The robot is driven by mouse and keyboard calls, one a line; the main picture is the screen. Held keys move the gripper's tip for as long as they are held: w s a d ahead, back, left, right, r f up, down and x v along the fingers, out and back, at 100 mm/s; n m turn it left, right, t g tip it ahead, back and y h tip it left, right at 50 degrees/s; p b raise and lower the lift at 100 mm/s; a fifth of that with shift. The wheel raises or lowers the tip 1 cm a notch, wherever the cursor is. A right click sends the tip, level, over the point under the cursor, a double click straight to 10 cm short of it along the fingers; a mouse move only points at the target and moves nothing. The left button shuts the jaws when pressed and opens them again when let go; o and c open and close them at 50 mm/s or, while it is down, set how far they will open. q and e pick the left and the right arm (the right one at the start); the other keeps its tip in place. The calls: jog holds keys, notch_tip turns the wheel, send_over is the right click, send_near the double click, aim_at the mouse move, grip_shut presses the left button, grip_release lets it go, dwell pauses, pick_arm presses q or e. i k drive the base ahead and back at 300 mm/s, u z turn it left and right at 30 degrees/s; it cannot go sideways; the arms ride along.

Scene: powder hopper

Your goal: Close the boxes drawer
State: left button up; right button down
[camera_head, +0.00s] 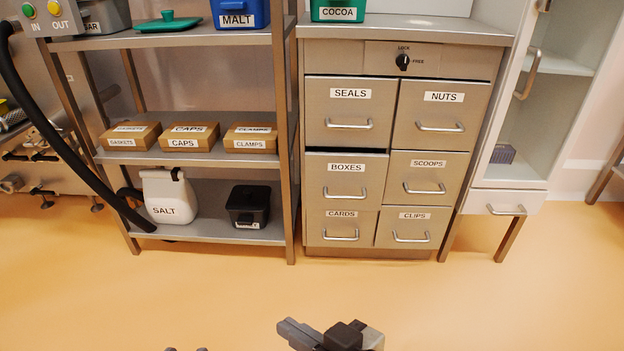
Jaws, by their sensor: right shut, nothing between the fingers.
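The boxes drawer (347,190) is in the left column of the grey metal cabinet, below the seals drawer (340,122) and above the cards drawer (340,229). A dark gap shows along its top edge, and its front seems to stand out a little from its neighbours. It has a silver bar handle (347,194). My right gripper (286,325) is at the bottom of the view, shut and empty, well short of the cabinet. Small dark tips at the bottom edge, left of it, seem to be my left gripper (187,349); the rest is out of frame.
The nuts (440,113), scoops (428,174) and clips (412,228) drawers form the right column. A black lock knob (403,62) sits above. A shelf rack (290,140) stands left, a white cabinet (515,172) right. The orange floor before the drawers is clear.

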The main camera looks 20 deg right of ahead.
aim_at(341, 178)
jog(key=u, duration=0.4)
jog(key=k, duration=0.8)
jog(key=z, duration=0.8)
jog(key=i, duration=0.75)
jog(key=z, duration=0.3)
